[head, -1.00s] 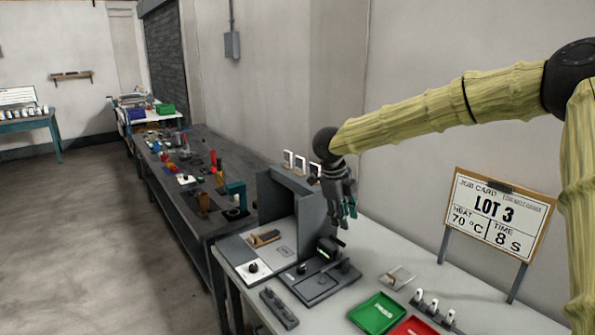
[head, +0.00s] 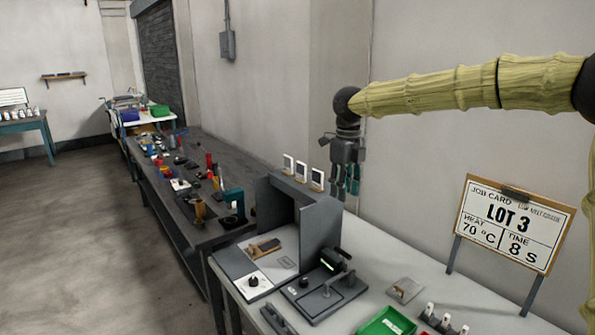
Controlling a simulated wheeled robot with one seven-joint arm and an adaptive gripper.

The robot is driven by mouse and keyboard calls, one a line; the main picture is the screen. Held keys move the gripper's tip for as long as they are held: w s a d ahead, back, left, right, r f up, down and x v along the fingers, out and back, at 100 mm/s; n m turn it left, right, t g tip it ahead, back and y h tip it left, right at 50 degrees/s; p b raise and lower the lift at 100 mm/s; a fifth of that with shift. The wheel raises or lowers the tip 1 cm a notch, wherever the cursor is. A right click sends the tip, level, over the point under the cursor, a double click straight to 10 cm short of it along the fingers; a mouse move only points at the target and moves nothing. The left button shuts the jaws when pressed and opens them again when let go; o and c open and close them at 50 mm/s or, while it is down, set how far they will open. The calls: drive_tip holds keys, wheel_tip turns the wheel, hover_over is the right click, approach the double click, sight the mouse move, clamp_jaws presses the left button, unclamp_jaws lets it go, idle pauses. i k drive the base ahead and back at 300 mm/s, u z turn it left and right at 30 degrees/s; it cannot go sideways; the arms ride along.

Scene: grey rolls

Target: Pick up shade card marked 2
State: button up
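Three small white cards with dark frames stand in a row on top of the grey booth: a left card (head: 289,164), a middle card (head: 301,171) and a right card (head: 317,179). Their marks are too small to read, so I cannot tell which one is 2. My gripper (head: 348,188) hangs fingers down to the right of the right card, apart from it. Its teal-tipped fingers look parted, with nothing seen between them.
The grey booth (head: 322,228) stands on the pale bench. A dark device with a lever (head: 325,285), a green tray (head: 385,324) and several small white-topped items stand nearer. A job card board (head: 513,222) reading LOT 3 stands at right.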

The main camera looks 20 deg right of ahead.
sight(300, 177)
drive_tip(key=i, duration=1.25)
